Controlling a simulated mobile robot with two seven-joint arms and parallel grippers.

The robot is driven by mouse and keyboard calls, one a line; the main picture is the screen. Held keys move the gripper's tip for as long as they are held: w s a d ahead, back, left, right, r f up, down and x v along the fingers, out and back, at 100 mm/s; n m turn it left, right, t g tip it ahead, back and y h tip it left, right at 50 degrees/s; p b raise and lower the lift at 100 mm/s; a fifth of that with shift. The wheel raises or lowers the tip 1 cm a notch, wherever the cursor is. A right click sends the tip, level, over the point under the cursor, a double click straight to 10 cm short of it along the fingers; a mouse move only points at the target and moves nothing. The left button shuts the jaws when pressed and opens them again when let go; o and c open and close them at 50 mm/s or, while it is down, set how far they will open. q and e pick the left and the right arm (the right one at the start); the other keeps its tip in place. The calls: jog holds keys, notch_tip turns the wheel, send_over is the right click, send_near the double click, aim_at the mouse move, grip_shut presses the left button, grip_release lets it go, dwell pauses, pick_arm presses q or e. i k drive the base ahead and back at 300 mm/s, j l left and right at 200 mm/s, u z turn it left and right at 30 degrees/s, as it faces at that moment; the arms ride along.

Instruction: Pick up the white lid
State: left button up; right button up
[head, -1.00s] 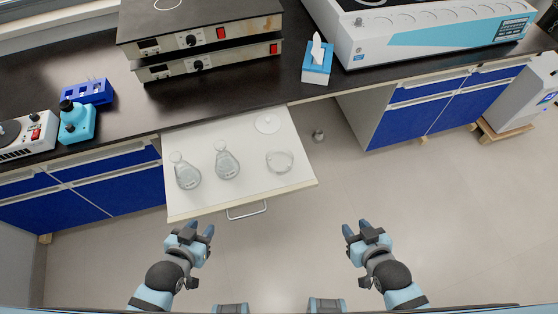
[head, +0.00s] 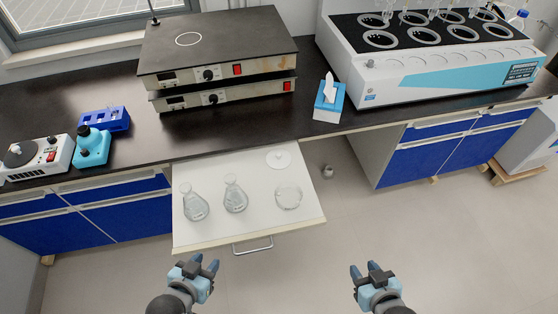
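The white lid (head: 279,158) is a small round disc with a knob. It lies at the back right of the open white drawer (head: 250,232), close under the bench edge. My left gripper (head: 199,265) is open and empty in front of the drawer's left part. My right gripper (head: 364,270) is open and empty, in front of and to the right of the drawer. Both are well apart from the lid.
Two glass flasks (head: 194,204) and (head: 235,195) stand in the drawer's left half. A round glass dish (head: 288,196) lies in front of the lid. The black bench (head: 240,130) overhangs the drawer's back. A tissue box (head: 328,102) stands on the bench. Floor right of the drawer is mostly clear.

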aim_at(277, 159)
jog(key=l+u, duration=0.1)
jog(key=u, duration=0.4)
jog(key=i+l+u, duration=0.2)
jog(key=l+u, duration=0.2)
jog(key=l, duration=0.2)
jog(key=i+l+u, duration=0.1)
jog(key=l+u, duration=0.15)
jog(key=i+l, duration=0.1)
jog(key=l, duration=0.75)
jog(key=i+l+u, duration=0.15)
jog(key=l, duration=0.7)
